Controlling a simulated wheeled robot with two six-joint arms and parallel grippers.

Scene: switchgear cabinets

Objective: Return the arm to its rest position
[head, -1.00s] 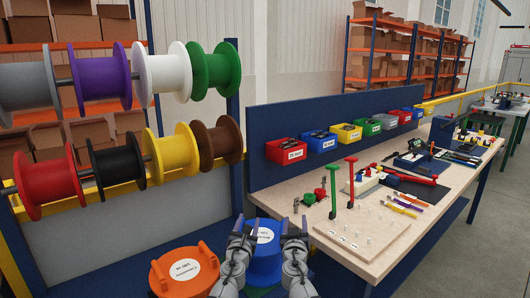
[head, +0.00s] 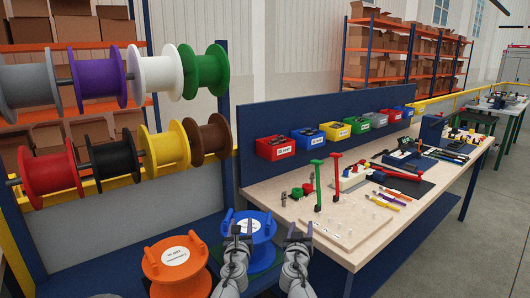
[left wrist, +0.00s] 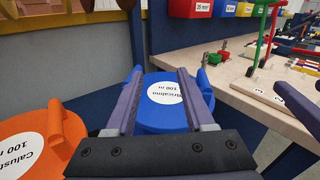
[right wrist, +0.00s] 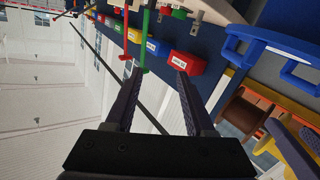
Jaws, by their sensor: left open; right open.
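My left gripper (head: 238,229) is in front of the blue spool (head: 264,252) in the head view. In the left wrist view its open fingers (left wrist: 160,72) point over the same spool (left wrist: 169,112), with nothing between them; I cannot tell if they touch it. My right gripper (head: 298,234) is raised near the bench's front left corner. In the right wrist view its fingers (right wrist: 158,72) are apart and empty, and the picture is turned sideways. Both forearms rise from the bottom of the head view.
An orange spool (head: 177,268) stands left of the blue one. A rack with several cable spools (head: 103,83) is at left. Open floor (head: 480,240) lies at far right.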

